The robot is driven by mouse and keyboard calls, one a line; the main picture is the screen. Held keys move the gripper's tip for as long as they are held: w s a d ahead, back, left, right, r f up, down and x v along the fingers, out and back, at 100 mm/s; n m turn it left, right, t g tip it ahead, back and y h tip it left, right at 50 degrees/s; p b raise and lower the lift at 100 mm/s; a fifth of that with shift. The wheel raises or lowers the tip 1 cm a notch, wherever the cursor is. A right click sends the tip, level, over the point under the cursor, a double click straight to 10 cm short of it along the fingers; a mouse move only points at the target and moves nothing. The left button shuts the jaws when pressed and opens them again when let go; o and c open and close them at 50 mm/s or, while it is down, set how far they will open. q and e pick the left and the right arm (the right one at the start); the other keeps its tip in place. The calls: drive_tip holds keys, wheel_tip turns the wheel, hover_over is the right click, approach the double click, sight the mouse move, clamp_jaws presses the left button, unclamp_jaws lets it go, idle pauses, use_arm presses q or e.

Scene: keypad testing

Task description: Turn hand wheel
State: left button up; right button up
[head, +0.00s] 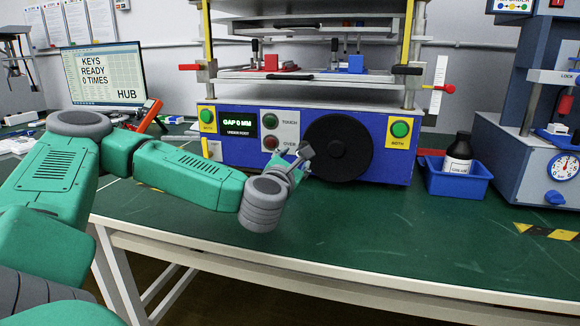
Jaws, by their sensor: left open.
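The hand wheel (352,148) is a black disc on the front of the blue machine (393,171), right of its display and buttons. Its lower left edge is partly covered by my left gripper (304,152). That gripper is open, with its fingers at the wheel's left side; I cannot tell whether they touch it. My green left arm reaches in from the left above the table. My right gripper is not in view.
The display (238,122) reads "GAP 0 MM". Another blue machine with a dial gauge (564,167) is at the far right. The green table (370,230) is clear in front.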

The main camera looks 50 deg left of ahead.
use_arm(q)
drive_tip(key=shift+v, duration=2)
drive_tip(key=shift+f, duration=0.1)
